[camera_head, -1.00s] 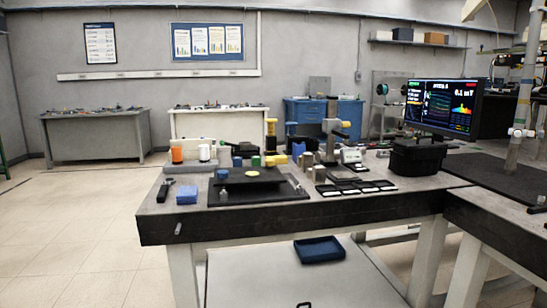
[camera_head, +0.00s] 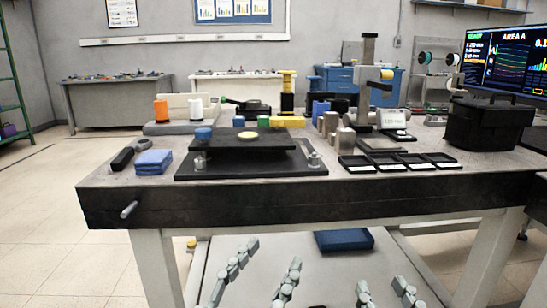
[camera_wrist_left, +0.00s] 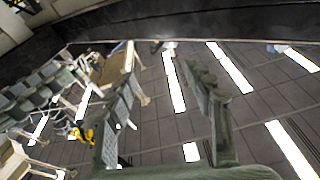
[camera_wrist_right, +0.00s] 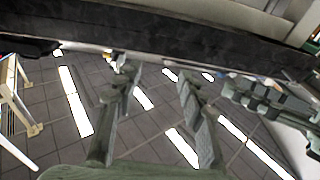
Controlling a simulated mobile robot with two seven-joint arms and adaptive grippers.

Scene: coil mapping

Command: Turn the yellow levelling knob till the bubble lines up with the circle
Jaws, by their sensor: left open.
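A black levelling plate (camera_head: 240,143) stands on a black base (camera_head: 250,168) near the table's front edge. A blue knob (camera_head: 203,134) shows at the plate's left. A yellow piece (camera_head: 288,122) shows behind the plate's right side; I cannot tell if it is the levelling knob. My left gripper (camera_head: 273,254) and right gripper (camera_head: 381,284) are both open and empty, below the tabletop, in front of the table. Their spread fingers also show in the wrist views.
The table's thick dark front edge (camera_head: 300,203) lies between my grippers and the plate. Blue pads (camera_head: 154,161) lie left, small black trays (camera_head: 400,162) right. A metal stand (camera_head: 367,90) and black case (camera_head: 487,124) rise behind. A blue bin (camera_head: 344,240) sits on the lower shelf.

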